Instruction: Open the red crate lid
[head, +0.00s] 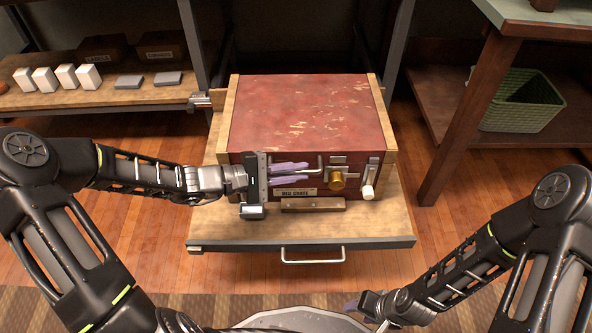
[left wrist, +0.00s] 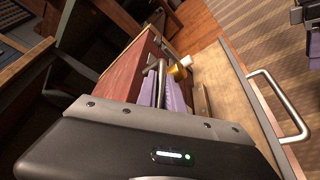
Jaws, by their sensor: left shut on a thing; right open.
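The red crate (head: 305,115) stands on a pulled-out wooden shelf, its worn red lid closed. Its front carries a "RED CRATE" label, a brass knob (head: 337,180), a pale-ended lever (head: 369,185) and a metal bar (head: 319,168). My left gripper (head: 290,174) is at the left part of the front, its lavender fingers shut on the metal bar. The bar also shows between the fingers in the left wrist view (left wrist: 161,82). My right gripper (head: 352,305) is low in front of the shelf, open, away from the crate and partly hidden.
A left shelf (head: 100,100) holds white blocks and grey pieces. A green basket (head: 515,100) sits under the table at right. Wooden floor is clear on both sides.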

